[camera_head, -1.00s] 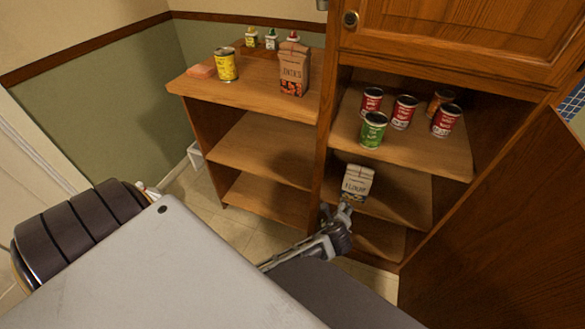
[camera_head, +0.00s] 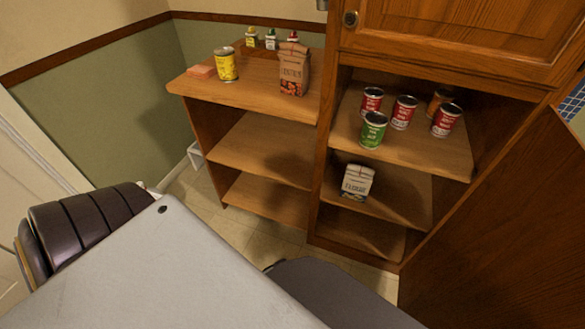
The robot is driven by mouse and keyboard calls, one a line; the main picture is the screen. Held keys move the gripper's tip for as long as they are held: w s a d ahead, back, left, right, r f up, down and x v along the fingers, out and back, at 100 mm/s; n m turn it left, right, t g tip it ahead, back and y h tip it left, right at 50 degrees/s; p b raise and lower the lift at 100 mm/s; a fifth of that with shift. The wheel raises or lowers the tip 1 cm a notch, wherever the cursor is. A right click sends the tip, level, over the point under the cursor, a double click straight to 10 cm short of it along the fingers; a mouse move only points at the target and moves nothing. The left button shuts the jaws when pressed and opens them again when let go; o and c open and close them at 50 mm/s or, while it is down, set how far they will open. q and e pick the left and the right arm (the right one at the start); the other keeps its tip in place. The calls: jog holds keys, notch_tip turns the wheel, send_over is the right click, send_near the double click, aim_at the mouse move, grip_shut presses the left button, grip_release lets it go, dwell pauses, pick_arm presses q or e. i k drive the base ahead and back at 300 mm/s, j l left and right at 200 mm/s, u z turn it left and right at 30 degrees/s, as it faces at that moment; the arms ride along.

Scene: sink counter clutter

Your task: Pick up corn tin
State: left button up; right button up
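A yellow tin (camera_head: 227,65), likely the corn tin though its label is too small to read, stands upright on the top of the left shelf unit, near its front left. A green tin (camera_head: 373,130) stands upright at the front of the right cabinet's upper shelf, with several red-labelled tins behind and beside it, among them one red tin (camera_head: 404,112). Neither of my grippers is in view, and no tin is held in view.
A pinkish block (camera_head: 202,72) lies left of the yellow tin. A paper bag (camera_head: 294,70) and small bottles (camera_head: 271,40) stand to its right and behind. A flour bag (camera_head: 357,182) sits on the cabinet's middle shelf. An open door (camera_head: 500,220) stands at right. The left lower shelves are empty.

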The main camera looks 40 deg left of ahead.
aim_at(225, 57)
jog(key=u, duration=1.7)
